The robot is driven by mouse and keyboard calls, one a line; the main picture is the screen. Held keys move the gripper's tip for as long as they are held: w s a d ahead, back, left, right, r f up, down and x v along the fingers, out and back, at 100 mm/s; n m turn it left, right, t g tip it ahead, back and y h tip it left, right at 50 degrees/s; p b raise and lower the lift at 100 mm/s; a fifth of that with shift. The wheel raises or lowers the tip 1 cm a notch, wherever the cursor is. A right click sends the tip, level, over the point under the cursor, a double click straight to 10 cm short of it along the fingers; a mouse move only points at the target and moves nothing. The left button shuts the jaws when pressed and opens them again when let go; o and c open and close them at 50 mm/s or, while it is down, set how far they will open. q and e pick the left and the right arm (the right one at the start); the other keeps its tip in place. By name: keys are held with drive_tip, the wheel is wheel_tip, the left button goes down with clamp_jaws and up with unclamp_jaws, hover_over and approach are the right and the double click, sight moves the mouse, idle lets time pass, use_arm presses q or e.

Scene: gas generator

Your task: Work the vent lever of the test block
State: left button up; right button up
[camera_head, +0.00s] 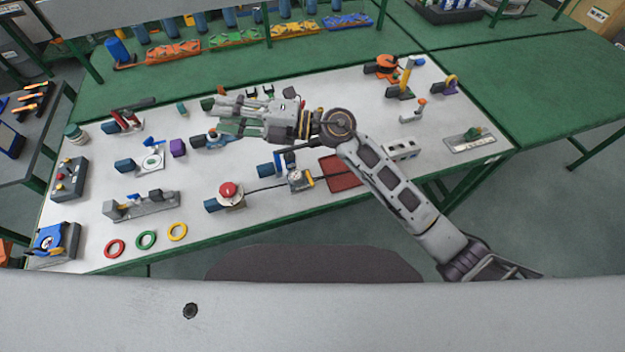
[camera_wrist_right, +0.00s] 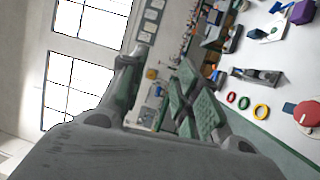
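A long grey block (camera_head: 145,207) with dark ends and a small blue part on top lies at the left of the white board. It looks like the test block, but I cannot tell for certain, and no vent lever is clear. The block also shows in the right wrist view (camera_wrist_right: 258,76). My right gripper (camera_head: 218,115) is above the middle of the board, pointing left, up and to the right of this block and apart from it. Its green-padded fingers stand apart and empty, also in the wrist view (camera_wrist_right: 158,82). My left gripper is not in view.
Red, green and yellow rings (camera_head: 177,231) lie at the front edge. A red button (camera_head: 229,190), a purple block (camera_head: 178,148) and a blue-lever fitting (camera_head: 152,161) stand nearby. My right forearm crosses the board's right half. Colored trays (camera_head: 235,38) stand behind.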

drive_tip(key=s+a+f+n+g+h, duration=0.1)
drive_tip(key=s+f+n+g+h, duration=0.25)
drive_tip(key=f+h, duration=0.2)
drive_tip(key=n+t+h, duration=0.2)
drive_tip(key=t+h, duration=0.1)
drive_tip(key=h, duration=1.1)
hover_over(313, 183)
wheel_tip(313, 183, down, 11)
drive_tip(key=shift+g, duration=0.25)
drive_tip(key=shift+p, duration=0.3)
drive_tip(key=shift+f+p, duration=1.2)
drive_tip(key=shift+f, duration=5.65)
clamp_jaws()
